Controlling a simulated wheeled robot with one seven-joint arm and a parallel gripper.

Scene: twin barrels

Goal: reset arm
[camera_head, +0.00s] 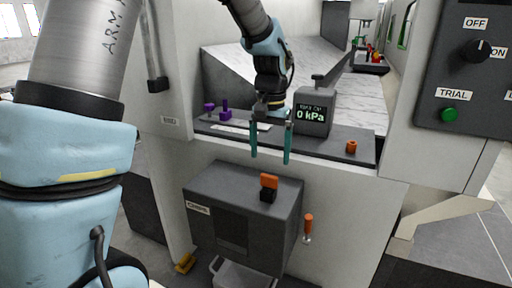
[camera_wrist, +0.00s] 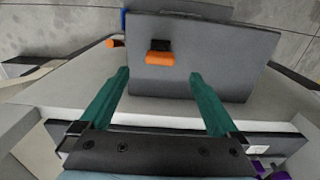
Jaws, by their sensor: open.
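My gripper (camera_head: 270,155) hangs with its two teal fingers pointing down, in front of the dark shelf in the machine's opening. The fingers are apart and nothing is between them. In the wrist view my gripper (camera_wrist: 160,95) also shows open and empty. Beyond the fingertips is a dark grey box (camera_head: 230,190) with an orange-and-black latch (camera_head: 269,183) on its top. The box (camera_wrist: 205,75) and the latch (camera_wrist: 160,58) also show in the wrist view, apart from the fingers. My arm comes down from the top of the head view.
A gauge (camera_head: 313,112) reading 0 kPa stands on the shelf (camera_head: 330,143), right of my gripper. Purple pieces (camera_head: 225,113) lie left, an orange piece (camera_head: 351,146) right. An orange-handled lever (camera_head: 308,225) is beside the box. A control panel (camera_head: 465,75) is at right.

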